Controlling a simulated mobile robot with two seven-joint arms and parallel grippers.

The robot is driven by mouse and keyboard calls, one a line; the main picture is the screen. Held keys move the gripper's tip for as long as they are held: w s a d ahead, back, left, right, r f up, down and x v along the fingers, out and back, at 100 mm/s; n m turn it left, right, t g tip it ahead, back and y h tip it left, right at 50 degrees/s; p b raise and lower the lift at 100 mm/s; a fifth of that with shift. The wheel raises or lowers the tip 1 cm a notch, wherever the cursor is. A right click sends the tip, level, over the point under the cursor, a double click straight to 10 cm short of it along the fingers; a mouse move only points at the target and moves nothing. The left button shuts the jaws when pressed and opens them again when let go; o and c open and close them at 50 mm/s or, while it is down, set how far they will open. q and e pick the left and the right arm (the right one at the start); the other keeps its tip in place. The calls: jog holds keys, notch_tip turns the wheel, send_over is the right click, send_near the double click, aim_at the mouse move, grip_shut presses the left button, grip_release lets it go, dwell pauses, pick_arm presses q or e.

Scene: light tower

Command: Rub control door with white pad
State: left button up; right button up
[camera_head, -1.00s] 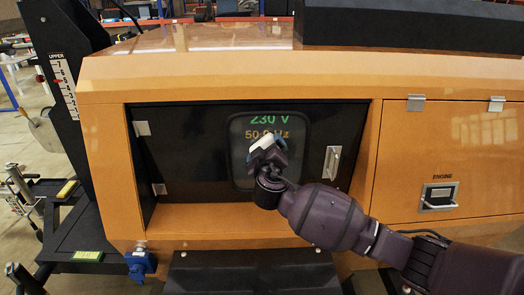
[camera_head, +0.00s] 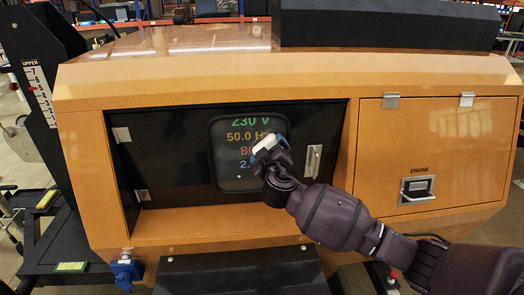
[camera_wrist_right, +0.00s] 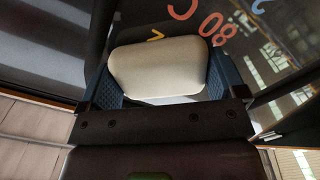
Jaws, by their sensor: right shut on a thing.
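The control door (camera_head: 165,170) is the black panel set in the orange housing, with a dark display window (camera_head: 226,172) showing green, orange, red and blue readings. My right gripper (camera_head: 268,148) is in front of the right part of this window. It is shut on the white pad (camera_head: 265,143). In the right wrist view the pad (camera_wrist_right: 158,68) is a pale rounded block between the blue fingers, with the display digits beyond it. I cannot tell whether the pad touches the window. My left gripper is not in view.
A latch handle (camera_head: 313,160) stands on the door right of my gripper. The orange engine door (camera_head: 437,150) with its own handle (camera_head: 417,188) is further right. A black ledge (camera_head: 240,272) juts out below, and a blue socket (camera_head: 126,272) hangs at lower left.

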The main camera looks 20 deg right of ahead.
jog(key=shift+s+d, duration=0.15)
jog(key=shift+d, duration=0.25)
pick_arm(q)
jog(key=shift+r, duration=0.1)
pick_arm(e)
jog(key=shift+a, duration=0.1)
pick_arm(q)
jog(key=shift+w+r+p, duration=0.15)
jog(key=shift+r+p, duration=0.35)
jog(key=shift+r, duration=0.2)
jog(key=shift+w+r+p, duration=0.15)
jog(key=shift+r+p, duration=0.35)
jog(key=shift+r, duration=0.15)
pick_arm(e)
jog(key=shift+v, duration=2.95)
jog(key=shift+s, duration=0.1)
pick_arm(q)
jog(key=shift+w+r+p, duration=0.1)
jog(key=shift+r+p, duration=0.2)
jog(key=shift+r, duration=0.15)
pick_arm(e)
jog(key=v, duration=0.2)
jog(key=shift+s+a, duration=0.1)
jog(key=shift+s, duration=0.3)
